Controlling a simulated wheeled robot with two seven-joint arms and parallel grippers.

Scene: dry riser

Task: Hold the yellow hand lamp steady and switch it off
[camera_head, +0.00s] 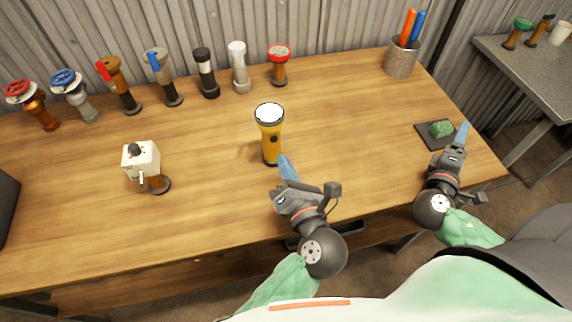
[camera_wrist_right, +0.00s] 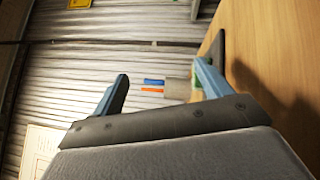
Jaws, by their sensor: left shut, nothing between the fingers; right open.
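The yellow hand lamp (camera_head: 270,138) stands upright on the wooden table in the head view, its white lens facing up. A small dark switch shows on its front side. My left gripper (camera_head: 285,168) is shut and empty, its blue fingertips just in front of the lamp's base at the right; I cannot tell whether they touch it. My right gripper (camera_head: 461,135) is at the table's right end, near a dark pad with a green lump. In the right wrist view my right gripper (camera_wrist_right: 160,90) is open with nothing between its blue fingers.
Several valves and lamps line the back, such as a red-topped one (camera_head: 279,66) and a black one (camera_head: 206,74). A white boxy device (camera_head: 143,160) stands at left. A grey cup (camera_head: 402,57) holds orange and blue sticks. The dark pad (camera_head: 426,136) lies at right. The table around the lamp is clear.

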